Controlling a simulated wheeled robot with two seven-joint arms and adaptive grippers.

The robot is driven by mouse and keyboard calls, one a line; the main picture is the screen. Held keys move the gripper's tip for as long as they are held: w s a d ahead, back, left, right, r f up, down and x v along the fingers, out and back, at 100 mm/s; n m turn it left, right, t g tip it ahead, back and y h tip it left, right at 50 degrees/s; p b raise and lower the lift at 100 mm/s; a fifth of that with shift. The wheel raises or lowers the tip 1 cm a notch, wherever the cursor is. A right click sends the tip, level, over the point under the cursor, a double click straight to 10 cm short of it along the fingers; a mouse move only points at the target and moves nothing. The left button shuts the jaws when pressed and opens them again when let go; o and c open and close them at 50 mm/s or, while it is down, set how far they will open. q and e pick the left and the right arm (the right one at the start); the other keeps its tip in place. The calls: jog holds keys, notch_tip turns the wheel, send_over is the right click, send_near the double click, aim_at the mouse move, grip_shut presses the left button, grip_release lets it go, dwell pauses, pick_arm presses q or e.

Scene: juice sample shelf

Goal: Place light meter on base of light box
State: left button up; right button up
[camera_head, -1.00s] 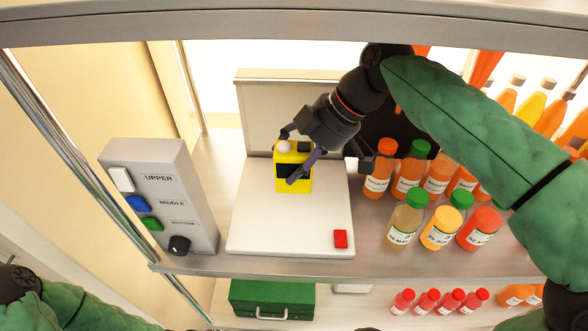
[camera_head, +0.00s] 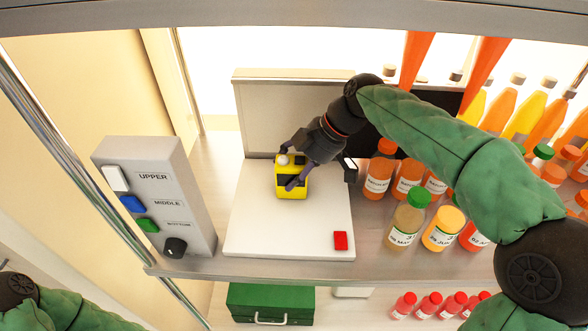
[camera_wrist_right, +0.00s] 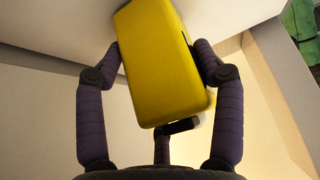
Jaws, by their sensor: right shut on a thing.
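The yellow light meter (camera_head: 293,190) has a dark screen and a white dome on top. My left gripper is not in view; only part of my left arm shows at the lower left.
A grey switch box (camera_head: 160,195) with UPPER and MIDDLE labels stands left of the base. A red button (camera_head: 340,240) is at the base's front right corner. Several juice bottles (camera_head: 408,217) stand close on the right. A green case (camera_head: 270,302) is on the shelf below.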

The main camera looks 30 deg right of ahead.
jog(key=shift+f, duration=0.1)
jog(key=o, duration=1.4)
jog(key=shift+r, duration=0.25)
jog(key=p+v, duration=0.1)
jog(key=v, duration=1)
jog(key=shift+s+d+r+p, duration=0.15)
jog(key=shift+d+r+p, duration=0.05)
jog(key=shift+r+p, duration=0.1)
